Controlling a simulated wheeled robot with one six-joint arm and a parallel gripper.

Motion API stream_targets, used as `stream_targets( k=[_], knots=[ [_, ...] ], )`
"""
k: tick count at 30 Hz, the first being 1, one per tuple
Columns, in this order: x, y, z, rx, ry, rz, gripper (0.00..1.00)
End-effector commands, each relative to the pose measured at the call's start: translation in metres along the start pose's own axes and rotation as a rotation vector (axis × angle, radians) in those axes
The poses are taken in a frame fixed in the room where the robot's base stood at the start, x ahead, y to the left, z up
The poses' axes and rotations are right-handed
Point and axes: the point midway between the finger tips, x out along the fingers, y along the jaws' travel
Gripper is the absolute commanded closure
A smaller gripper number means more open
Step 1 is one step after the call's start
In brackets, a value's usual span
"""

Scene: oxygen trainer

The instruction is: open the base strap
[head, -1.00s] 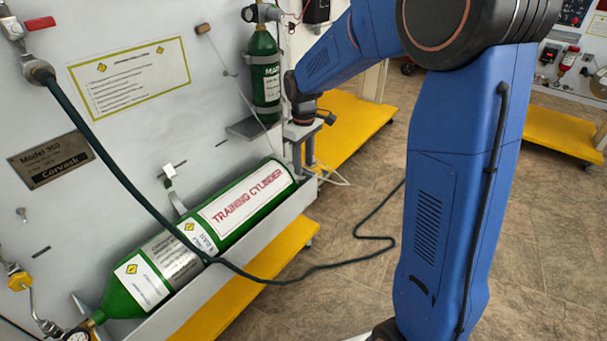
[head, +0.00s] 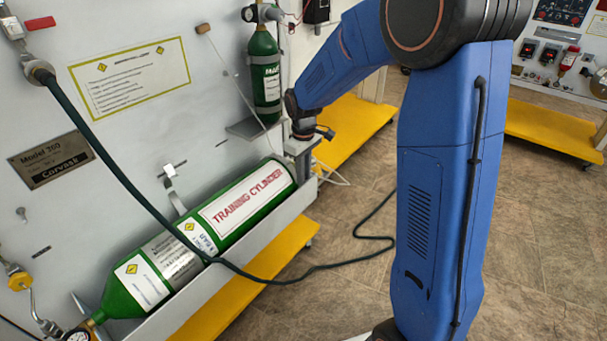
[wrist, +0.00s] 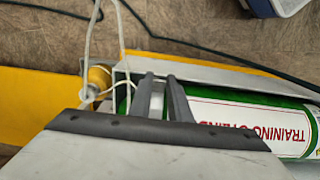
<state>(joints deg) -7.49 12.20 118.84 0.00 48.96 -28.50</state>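The green training cylinder (head: 245,205) lies tilted in a grey trough against the panel, its base end up at the right. It also shows in the wrist view (wrist: 245,110). My gripper (wrist: 161,85) is over this base end, with its two dark fingers apart. A pale strip (wrist: 157,103), which looks like the base strap, shows between them. I cannot tell whether the fingers touch it. In the head view my gripper (head: 301,155) is at the trough's upper end, and the strap cannot be made out there. Another strap piece (head: 172,188) stands up behind the cylinder's middle.
A dark green hose (head: 110,165) crosses the cylinder and runs over the floor. A smaller green cylinder (head: 265,80) stands upright on a shelf above my gripper. White cords (wrist: 88,40) hang near the trough's end. Yellow base ledges (head: 350,130) edge the floor.

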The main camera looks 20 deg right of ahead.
Motion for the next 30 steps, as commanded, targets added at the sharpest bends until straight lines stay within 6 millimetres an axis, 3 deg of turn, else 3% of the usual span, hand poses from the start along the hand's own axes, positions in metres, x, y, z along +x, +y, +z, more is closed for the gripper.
stream_targets(
  k=[8,18,29,30],
  knots=[
    [-0.012,0.0,-0.005,-0.004,-0.066,-0.002,1.0],
    [-0.066,0.0,-0.024,-0.001,-0.129,0.002,1.0],
    [-0.071,0.0,-0.028,0.0,-0.126,0.002,1.0],
    [-0.071,0.0,-0.027,0.0,-0.126,0.002,0.76]
  ],
)
